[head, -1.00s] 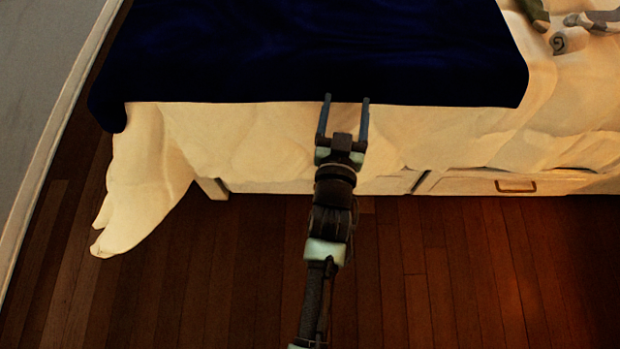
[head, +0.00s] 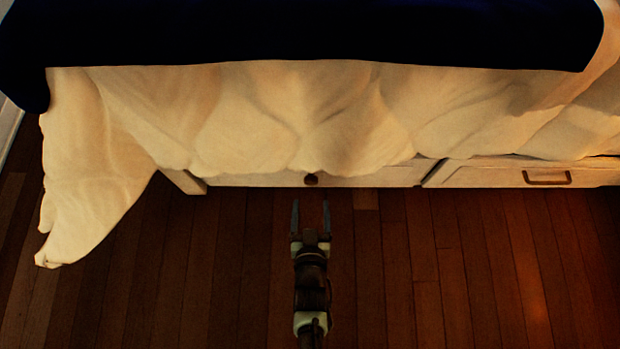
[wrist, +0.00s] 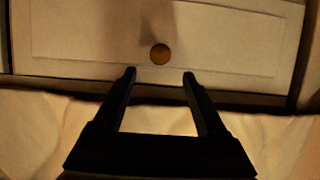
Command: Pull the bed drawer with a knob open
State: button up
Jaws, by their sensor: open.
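The bed drawer with a knob is a cream front (head: 375,177) low under the bed, in the middle of the head view. Its small round brown knob (head: 311,180) shows just below the hanging sheet. In the wrist view the drawer front (wrist: 80,35) fills the top, with the knob (wrist: 160,54) near its middle. My gripper (head: 311,205) is open and empty, its fingers pointing at the drawer and lined up with the knob. In the wrist view the knob lies between and beyond the two fingertips (wrist: 160,75), apart from them. The drawer looks shut.
A cream sheet (head: 250,120) hangs over the drawer's upper part in the head view. A dark blue blanket (head: 300,30) covers the bed. A second drawer with a bar handle (head: 547,178) is at the right. The wooden floor (head: 430,270) in front is clear.

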aim_at(311, 182)
jog(key=b+x, duration=0.4)
jog(key=x, duration=0.4)
jog(key=shift+w+f, duration=0.15)
jog(key=shift+f, duration=0.1)
jog(key=shift+w+f+b, duration=0.1)
jog(key=shift+w+b, duration=0.45)
jog(key=shift+w, duration=0.15)
grip_shut()
dwell(0.4)
